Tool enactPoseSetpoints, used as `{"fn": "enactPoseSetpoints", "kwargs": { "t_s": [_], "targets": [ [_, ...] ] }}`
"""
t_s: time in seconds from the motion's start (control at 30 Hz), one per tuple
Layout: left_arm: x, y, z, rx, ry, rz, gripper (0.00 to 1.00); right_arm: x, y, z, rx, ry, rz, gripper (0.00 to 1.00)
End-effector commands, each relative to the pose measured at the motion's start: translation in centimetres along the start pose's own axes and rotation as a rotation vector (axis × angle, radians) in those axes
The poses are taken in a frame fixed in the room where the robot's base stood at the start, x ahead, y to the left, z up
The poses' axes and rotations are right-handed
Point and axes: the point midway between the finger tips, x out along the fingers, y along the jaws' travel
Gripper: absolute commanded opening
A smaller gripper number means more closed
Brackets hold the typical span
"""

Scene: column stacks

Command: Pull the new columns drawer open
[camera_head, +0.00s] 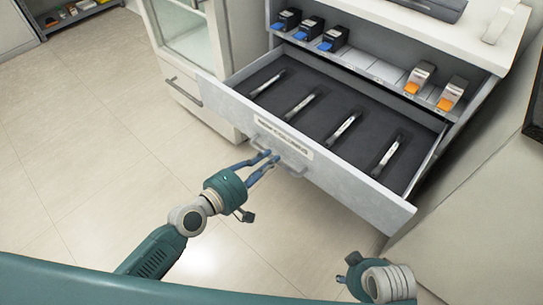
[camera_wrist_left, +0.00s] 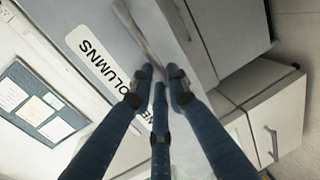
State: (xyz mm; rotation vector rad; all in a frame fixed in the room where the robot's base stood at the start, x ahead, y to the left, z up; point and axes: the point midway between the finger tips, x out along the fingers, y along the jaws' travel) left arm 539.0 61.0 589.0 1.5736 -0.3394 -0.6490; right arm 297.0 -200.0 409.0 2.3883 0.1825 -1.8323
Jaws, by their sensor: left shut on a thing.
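The new columns drawer (camera_head: 345,190) is pulled out, with its dark inside in view and several slim columns lying spaced apart in it. Its grey front has a white label and a bar handle (camera_head: 292,168). In the left wrist view, the label (camera_wrist_left: 103,65) reads "COLUMNS", partly hidden by a finger, and the handle (camera_wrist_left: 140,28) runs up from the fingertips. My left gripper (camera_head: 268,160) is at the handle, its blue fingers shut on it. My right gripper (camera_head: 354,268) shows only in part at the bottom right, away from the drawer; its fingers are unclear.
Above the drawer, a shelf (camera_head: 375,70) holds blue-tipped and orange-tipped units. A glass-fronted cabinet (camera_head: 185,35) with a lower drawer stands at left. A white worktop (camera_head: 470,35) is at the top right. The tiled floor (camera_head: 90,130) at left is clear.

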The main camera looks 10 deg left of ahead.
Motion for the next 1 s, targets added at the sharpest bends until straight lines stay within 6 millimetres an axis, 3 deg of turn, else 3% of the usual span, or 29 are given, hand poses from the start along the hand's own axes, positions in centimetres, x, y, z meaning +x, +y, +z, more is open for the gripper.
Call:
{"fn": "enactPoseSetpoints", "kwargs": {
  "t_s": [0.37,0.4,0.5,0.83,1.0],
  "targets": [
    [-0.2,-0.1,0.1,0.0,-0.001,-0.001,0.0,-0.2,0.2,-0.3,-0.001,0.009,0.003,0.4],
    [-0.1,-0.1,0.1,0.0,-0.001,-0.001,0.19,-0.2,0.2,-0.3,-0.001,0.009,0.003,0.4],
    [-0.1,-0.1,0.1,0.0,-0.001,-0.001,0.35,-0.2,0.2,-0.3,-0.002,0.009,0.003,0.4],
    [-0.4,-0.1,0.0,0.0,0.0,-0.001,0.35,0.0,0.2,0.0,-0.006,0.002,0.003,0.4],
    [-2.6,-0.2,0.1,0.001,-0.002,-0.004,0.35,0.0,0.1,-0.1,-0.004,0.003,0.002,0.4]
  ]
}}
